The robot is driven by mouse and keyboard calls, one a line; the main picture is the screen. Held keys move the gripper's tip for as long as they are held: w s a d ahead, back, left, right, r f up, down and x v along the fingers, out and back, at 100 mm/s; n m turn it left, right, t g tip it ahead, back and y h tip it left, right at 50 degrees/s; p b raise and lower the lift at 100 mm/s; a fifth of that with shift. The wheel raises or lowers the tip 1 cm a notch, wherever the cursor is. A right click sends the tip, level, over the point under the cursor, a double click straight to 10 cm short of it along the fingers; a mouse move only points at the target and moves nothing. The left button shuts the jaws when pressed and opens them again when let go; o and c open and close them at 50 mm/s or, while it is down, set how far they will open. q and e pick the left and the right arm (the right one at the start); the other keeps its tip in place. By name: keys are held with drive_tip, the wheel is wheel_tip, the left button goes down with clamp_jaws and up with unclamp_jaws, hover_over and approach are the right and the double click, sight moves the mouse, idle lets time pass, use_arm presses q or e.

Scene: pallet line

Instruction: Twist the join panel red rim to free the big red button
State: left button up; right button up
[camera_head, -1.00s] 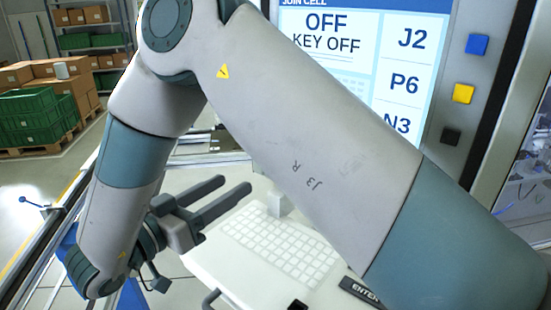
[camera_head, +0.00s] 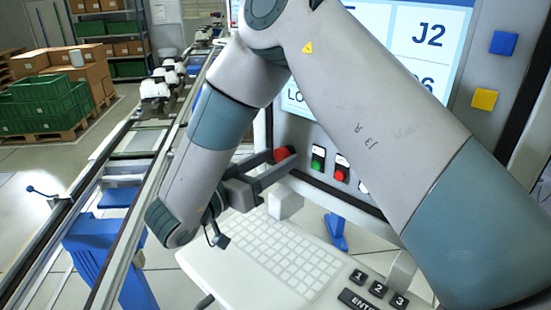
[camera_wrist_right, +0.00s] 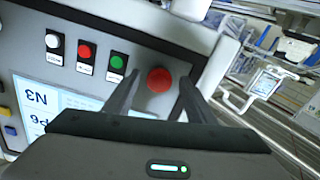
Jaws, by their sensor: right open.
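The big red button (camera_head: 282,154) sits at the lower left of the join panel (camera_head: 350,201). In the right wrist view the red button (camera_wrist_right: 159,79) shows as a round red cap between the fingertips. My right gripper (camera_head: 268,171) is open, with one finger to each side of the button in the wrist view (camera_wrist_right: 160,84). I cannot tell whether either finger touches it. The fingers hide part of the button's surroundings in the head view, and a separate rim cannot be made out. My left gripper is not in view.
Green (camera_head: 317,158) and red (camera_head: 340,173) push buttons sit close beside the big button. A white keyboard shelf (camera_head: 215,275) juts out below. The panel's screen (camera_head: 440,40) is above, partly hidden by my right arm. A conveyor line (camera_head: 150,215) runs at left.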

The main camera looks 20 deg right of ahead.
drive_tip(key=shift+s, duration=0.1)
drive_tip(key=c, duration=1.1)
drive_tip(key=shift+o, duration=0.2)
drive_tip(key=shift+f+m+b, duration=0.15)
drive_tip(key=shift+m+b, duration=0.25)
drive_tip(key=shift+b, duration=0.45)
drive_tip(key=m+b, duration=0.4)
drive_tip(key=b, duration=0.3)
drive_tip(key=shift+f+m+b, duration=0.1)
drive_tip(key=shift+m+b, duration=0.2)
drive_tip(key=shift+b, duration=0.05)
drive_tip(key=shift+r+m+b, duration=0.25)
drive_tip(key=shift+m+b, duration=0.65)
drive_tip(key=shift+b, duration=0.1)
drive_tip(key=o, duration=1.1)
drive_tip(key=shift+c, duration=0.2)
